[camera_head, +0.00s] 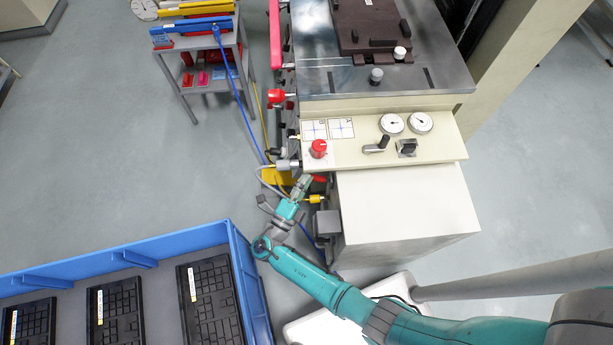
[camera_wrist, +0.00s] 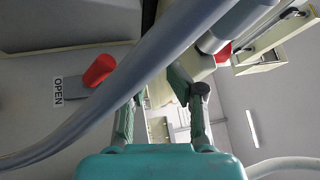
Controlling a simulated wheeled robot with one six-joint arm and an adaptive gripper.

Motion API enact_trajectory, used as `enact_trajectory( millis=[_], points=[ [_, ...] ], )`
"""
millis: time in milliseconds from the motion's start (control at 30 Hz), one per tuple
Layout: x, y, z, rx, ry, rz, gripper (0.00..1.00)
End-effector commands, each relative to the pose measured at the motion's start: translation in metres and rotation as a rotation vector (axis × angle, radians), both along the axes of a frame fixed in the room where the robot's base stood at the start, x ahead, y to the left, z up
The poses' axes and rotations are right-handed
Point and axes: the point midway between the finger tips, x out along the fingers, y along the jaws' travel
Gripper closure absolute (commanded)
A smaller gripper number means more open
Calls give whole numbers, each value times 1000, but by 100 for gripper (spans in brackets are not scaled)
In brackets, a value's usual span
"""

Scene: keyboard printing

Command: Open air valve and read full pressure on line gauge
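My gripper (camera_head: 303,186) is low at the left side of the cream machine, beside hoses and fittings. In the wrist view my gripper (camera_wrist: 160,92) has its two fingers apart, with nothing visibly held between them. A red handle (camera_wrist: 99,70) sits left of the fingers by an "OPEN" label (camera_wrist: 58,90), apart from them. A grey hose (camera_wrist: 150,75) crosses in front and hides part of the area. Two round white gauges, left (camera_head: 391,123) and right (camera_head: 420,122), are on the control panel; their readings are too small to tell. I cannot tell which is the line gauge.
The control panel (camera_head: 450,150) has a red knob (camera_head: 318,148) and a black lever (camera_head: 376,146). Yellow fittings (camera_head: 316,199) and a blue hose (camera_head: 240,110) are near my gripper. A blue crate (camera_head: 240,262) of keyboards stands at lower left. Floor is clear at left.

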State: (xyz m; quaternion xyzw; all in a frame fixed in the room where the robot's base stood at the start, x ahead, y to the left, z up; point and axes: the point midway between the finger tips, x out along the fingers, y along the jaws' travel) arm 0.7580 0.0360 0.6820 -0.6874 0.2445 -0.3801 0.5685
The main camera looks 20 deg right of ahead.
Motion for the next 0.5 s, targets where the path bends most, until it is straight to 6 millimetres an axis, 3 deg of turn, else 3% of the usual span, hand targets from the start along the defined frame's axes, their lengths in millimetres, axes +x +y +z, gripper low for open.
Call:
enact_trajectory(
  millis=[500],
  points=[
    [-8, 14, 3, 3, 1, 3, 68]
  ],
)
